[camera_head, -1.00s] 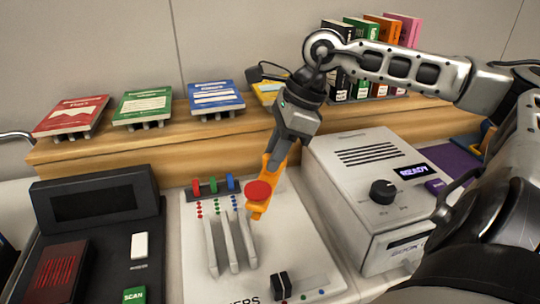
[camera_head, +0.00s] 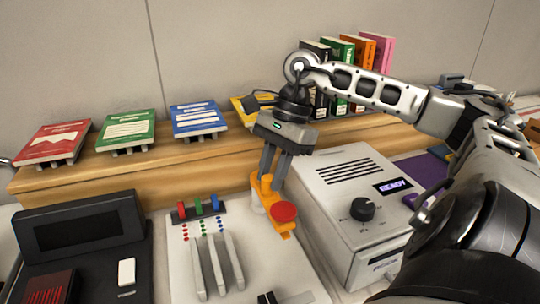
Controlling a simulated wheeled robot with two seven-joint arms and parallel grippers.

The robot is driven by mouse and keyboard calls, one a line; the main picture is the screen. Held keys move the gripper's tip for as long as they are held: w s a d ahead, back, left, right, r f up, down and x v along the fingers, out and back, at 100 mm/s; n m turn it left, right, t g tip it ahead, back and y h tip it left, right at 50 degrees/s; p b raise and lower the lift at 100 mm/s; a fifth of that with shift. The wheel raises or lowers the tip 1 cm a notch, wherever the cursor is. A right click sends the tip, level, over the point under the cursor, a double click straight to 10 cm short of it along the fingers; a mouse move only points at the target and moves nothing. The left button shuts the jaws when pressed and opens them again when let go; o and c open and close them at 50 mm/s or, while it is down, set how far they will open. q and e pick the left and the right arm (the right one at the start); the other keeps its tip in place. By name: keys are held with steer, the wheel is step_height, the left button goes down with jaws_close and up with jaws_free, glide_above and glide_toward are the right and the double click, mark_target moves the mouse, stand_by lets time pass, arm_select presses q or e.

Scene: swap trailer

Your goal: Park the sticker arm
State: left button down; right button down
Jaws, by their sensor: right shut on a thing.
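The sticker arm (camera_head: 268,193) is orange with a round red pad (camera_head: 283,211) at its front end. It stands at the right side of the white sticker panel (camera_head: 262,262), beside the panel's slots. My right gripper (camera_head: 273,182) comes down from above with its fingers shut on the sticker arm. A pale post shows at the arm's left side; whether the arm rests on it I cannot tell. My left gripper is not in view.
A white machine (camera_head: 345,185) with a READY display and black knob stands close to the right of the panel. A black scanner unit (camera_head: 85,230) is at the left. A wooden shelf (camera_head: 150,165) behind holds flat books on stands and several upright books (camera_head: 345,62).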

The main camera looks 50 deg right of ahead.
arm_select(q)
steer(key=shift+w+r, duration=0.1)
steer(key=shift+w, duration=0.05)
arm_select(e)
steer(key=c, duration=1.2)
jaws_free()
steer(key=shift+c, duration=0.2)
steer(key=shift+o, duration=0.3)
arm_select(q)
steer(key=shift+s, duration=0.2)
arm_select(e)
steer(key=shift+r, duration=0.1)
arm_select(q)
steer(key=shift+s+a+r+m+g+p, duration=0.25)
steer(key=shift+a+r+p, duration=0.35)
steer(key=shift+p, duration=1.9)
arm_select(e)
steer(key=v, duration=1.5)
steer(key=shift+r, duration=0.4)
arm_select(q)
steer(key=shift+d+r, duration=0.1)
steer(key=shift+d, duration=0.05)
arm_select(e)
steer(key=shift+s+d, duration=0.1)
